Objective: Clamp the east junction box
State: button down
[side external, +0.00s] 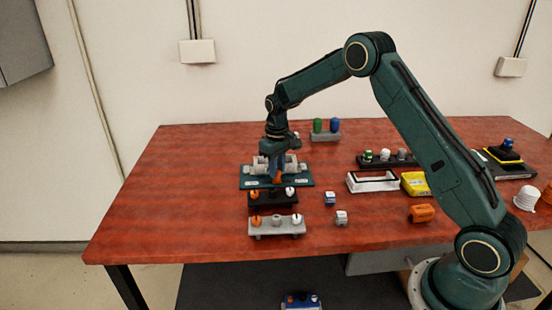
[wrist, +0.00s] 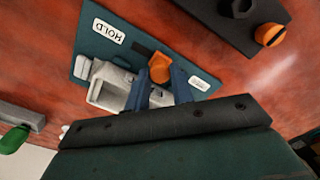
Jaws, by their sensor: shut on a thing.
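A teal board (side external: 303,181) lies on the red table with pale grey box-like parts (side external: 292,166) on it. I cannot tell which part is named the east junction box. My gripper (side external: 276,170) points down over the board. In the wrist view its blue fingers (wrist: 160,78) are shut on an orange knob (wrist: 159,66) beside the housing. The fingers hide part of the housing and the knob's lower end.
A black block (side external: 272,199) and a grey block (side external: 277,228) with knobs stand in front of the board. A grey stand (side external: 326,137) with green and blue pegs is behind. A white tray (side external: 373,182) and yellow item (side external: 415,184) lie right. The table's left side is clear.

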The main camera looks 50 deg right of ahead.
jog(key=shift+s+d, duration=0.95)
jog(key=c, duration=1.2)
grip_release()
jog(key=shift+r, duration=0.1)
jog(key=shift+w+r, duration=0.1)
jog(key=shift+r, duration=0.35)
notch_tip(320, 180, up, 13)
